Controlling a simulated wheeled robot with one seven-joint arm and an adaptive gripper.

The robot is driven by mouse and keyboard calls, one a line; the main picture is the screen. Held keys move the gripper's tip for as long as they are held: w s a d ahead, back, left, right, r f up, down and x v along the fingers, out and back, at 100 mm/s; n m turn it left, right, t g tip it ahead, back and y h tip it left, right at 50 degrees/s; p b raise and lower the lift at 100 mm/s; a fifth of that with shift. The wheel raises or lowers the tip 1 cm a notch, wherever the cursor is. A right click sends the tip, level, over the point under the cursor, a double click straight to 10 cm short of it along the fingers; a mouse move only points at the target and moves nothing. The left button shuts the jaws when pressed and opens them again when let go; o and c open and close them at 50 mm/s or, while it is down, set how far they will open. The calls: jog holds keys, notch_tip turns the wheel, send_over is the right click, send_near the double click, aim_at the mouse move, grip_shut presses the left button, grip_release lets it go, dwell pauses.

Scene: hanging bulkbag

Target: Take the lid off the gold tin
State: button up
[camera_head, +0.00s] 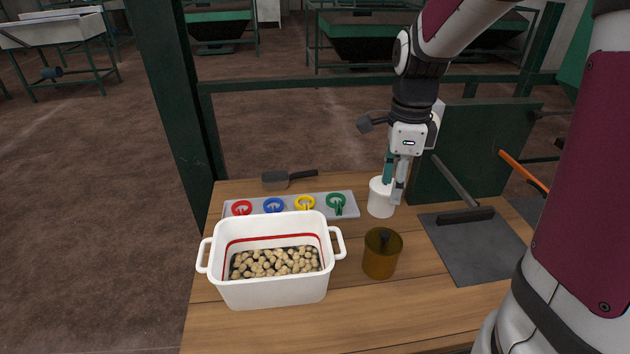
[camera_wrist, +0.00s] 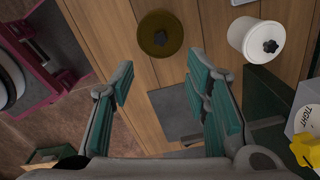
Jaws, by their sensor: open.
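The gold tin (camera_head: 380,262) stands upright on the wooden table, right of the white tub. Its lid has a small dark knob on top and sits on the tin. In the wrist view the tin (camera_wrist: 149,46) is seen from above at the top middle, beyond the fingertips. My gripper (camera_head: 394,182) is open and empty, pointing down behind the tin in the head view. It partly covers a white canister (camera_head: 378,202) there. In the wrist view my gripper (camera_wrist: 160,82) has its fingers spread, with no object between them.
The white canister, with a dark knob, also shows right of the fingers in the wrist view (camera_wrist: 244,43). A white tub (camera_head: 275,291) of round tan pieces stands left. Behind it are a tray (camera_head: 347,207) with coloured rings and a scoop (camera_head: 275,180). A dark plate (camera_head: 470,262) lies right.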

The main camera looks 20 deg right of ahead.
send_over(385, 234)
jog(key=f, duration=0.8)
jog(key=shift+w+a+f, duration=0.25)
jog(key=shift+s+d+f, duration=0.1)
jog(key=shift+d+f, duration=0.05)
jog(key=shift+f, duration=1.35)
jog(key=shift+s+d+f, duration=0.1)
jog(key=shift+d+f, duration=0.05)
jog(key=shift+f, duration=1.3)
grip_shut()
